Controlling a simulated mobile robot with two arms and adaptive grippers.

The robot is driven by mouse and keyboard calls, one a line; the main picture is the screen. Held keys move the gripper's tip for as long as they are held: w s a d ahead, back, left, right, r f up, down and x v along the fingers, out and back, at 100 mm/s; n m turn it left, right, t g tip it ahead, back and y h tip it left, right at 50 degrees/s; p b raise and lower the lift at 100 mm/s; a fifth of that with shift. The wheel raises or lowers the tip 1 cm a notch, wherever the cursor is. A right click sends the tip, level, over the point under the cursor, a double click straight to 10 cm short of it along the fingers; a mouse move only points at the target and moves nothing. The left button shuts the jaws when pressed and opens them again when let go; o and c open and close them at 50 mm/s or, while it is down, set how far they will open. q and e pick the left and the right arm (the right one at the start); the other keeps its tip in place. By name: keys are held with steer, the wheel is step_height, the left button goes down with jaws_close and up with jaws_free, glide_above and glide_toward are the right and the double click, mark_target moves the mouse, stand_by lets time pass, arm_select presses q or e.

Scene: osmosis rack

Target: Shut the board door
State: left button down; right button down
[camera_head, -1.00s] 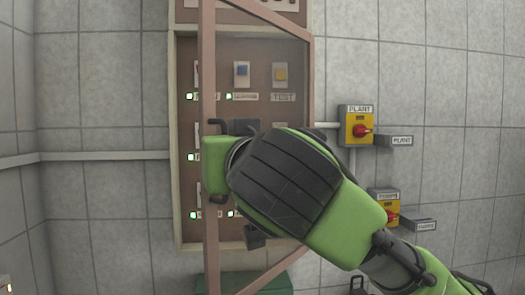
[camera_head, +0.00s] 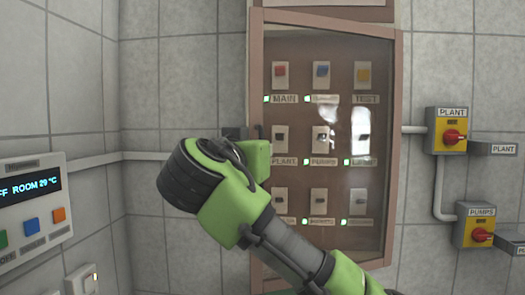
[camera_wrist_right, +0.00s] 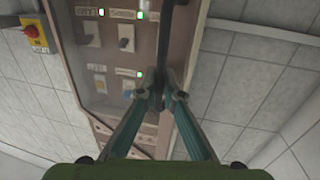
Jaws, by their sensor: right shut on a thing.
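The board door (camera_head: 325,22) is a brown frame with a clear pane in front of the switch board (camera_head: 300,105). In the head view it is almost flat over the board, its left edge a little nearer to me, so it looks slightly ajar. My right gripper (camera_wrist_right: 162,93) is shut on the dark upright door handle (camera_wrist_right: 165,45) at the door's free edge, seen in the right wrist view. In the head view my right wrist and arm hide the handle and the door's lower left part. My left gripper is not in view.
Yellow PLANT (camera_head: 450,130) and PUMPS (camera_head: 477,224) isolators with red knobs are on the wall at right. A display panel (camera_head: 30,190) with buttons is at left. A wall pipe (camera_head: 165,155) runs left of the board.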

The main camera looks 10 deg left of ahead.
stand_by(0.3)
steer(key=c, duration=2.5)
jaws_free()
steer(key=shift+d, duration=0.1)
steer(key=shift+w, duration=0.1)
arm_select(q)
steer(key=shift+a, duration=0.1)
arm_select(e)
steer(key=s, duration=0.8)
steer(key=s+a, duration=0.1)
steer(key=s, duration=0.3)
steer(key=shift+w, duration=0.1)
